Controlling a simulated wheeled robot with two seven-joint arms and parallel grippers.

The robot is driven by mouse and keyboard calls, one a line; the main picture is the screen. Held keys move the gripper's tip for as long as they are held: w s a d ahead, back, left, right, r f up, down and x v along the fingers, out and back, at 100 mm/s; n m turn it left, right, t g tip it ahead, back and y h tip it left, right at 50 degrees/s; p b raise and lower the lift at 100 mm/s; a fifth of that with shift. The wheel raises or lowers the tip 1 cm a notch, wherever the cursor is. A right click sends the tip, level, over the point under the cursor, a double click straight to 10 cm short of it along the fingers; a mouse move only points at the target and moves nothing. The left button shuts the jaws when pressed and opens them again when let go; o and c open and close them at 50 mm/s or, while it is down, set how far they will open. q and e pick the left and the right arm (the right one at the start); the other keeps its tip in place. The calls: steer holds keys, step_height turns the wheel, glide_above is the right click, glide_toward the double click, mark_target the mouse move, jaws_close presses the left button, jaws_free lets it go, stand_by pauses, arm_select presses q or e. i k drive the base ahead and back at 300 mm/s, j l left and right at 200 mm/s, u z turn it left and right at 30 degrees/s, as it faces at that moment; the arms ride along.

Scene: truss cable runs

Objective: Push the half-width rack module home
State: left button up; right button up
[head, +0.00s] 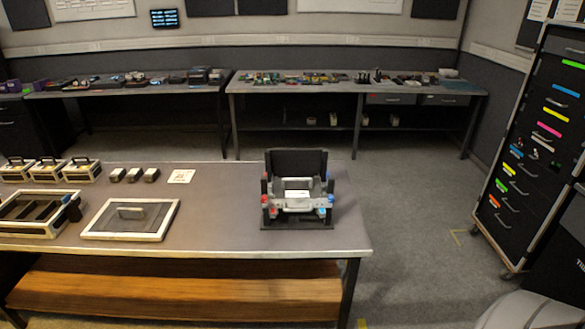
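An open case (22,232) with a pale frame and dark slots lies at the left of the near table. Several small handled boxes (81,171) stand in a row behind it, each with a dark top handle. I cannot tell for sure which thing is the half-width rack module, or whether one sits inside the case. A flat framed lid (100,220) with a grey handle lies to the right of the case. Neither of my grippers is in view.
Small dark blocks (134,175) and a white card (182,176) lie at the table's back. A black-and-grey stand (296,163) with red and blue knobs stands near its right end. Bare tabletop (220,205) lies between lid and stand. A drawer cabinet (505,200) stands right.

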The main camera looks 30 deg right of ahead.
mark_target(289, 192)
steer(key=z, duration=0.25)
steer(key=i+j+z, duration=0.3)
steer(key=j+z, duration=0.25)
steer(key=j, duration=0.15)
steer(key=i+j+z, duration=0.3)
steer(key=i+j, duration=0.1)
steer(key=j, duration=0.85)
steer(key=i+j+z, duration=0.1)
steer(key=j, duration=0.4)
steer(key=i, duration=0.05)
